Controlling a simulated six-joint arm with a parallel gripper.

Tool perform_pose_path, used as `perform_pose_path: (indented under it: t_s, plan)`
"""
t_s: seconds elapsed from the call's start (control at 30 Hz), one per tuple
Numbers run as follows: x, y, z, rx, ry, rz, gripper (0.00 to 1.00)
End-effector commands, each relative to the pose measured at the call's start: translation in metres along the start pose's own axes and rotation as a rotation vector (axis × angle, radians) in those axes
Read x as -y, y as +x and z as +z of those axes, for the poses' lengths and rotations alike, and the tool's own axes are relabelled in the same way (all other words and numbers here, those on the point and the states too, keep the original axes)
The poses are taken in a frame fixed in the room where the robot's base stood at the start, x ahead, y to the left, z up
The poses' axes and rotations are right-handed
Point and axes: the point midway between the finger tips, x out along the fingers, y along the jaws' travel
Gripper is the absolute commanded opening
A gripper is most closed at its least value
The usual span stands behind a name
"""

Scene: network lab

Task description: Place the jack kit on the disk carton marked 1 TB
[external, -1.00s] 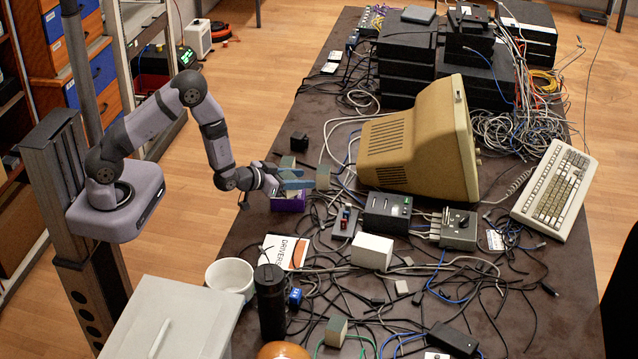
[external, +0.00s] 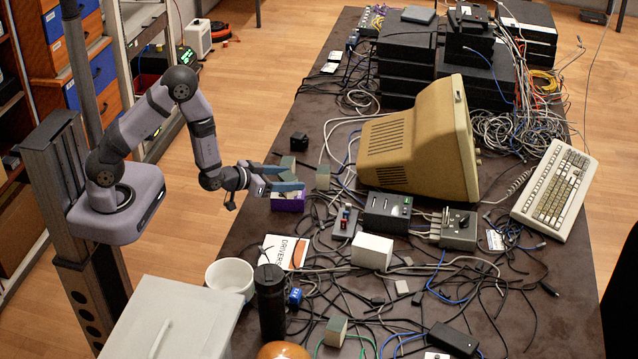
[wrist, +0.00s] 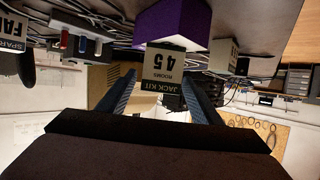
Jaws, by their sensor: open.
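The jack kit (wrist: 162,66) is a small grey-green block whose label reads JACK KIT and 45, upside down in the wrist view. My gripper (external: 295,179) is open and empty, above a purple box (external: 288,203). In the wrist view its blue fingers (wrist: 159,80) flank the jack kit's label, with the kit beyond them. I can read no 1 TB mark on any carton.
A similar block (external: 288,162) and a black cube (external: 299,142) stand behind my fingers. A beige monitor (external: 415,140) stands farther right. A white box (external: 372,251), switch boxes (external: 387,212) and many loose cables crowd the table. The table's left edge lies under my gripper.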

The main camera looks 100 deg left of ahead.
Motion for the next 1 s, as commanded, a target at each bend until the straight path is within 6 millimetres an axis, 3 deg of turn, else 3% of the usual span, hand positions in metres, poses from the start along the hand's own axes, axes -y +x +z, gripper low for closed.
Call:
perform_pose_path:
  t_s: [0.37, 1.0]
  plan:
    - [0.0, -0.053, 0.001, -0.001, -0.001, 0.0, 0.59]
    - [0.0, -0.074, -0.001, 0.001, 0.0, -0.001, 0.59]
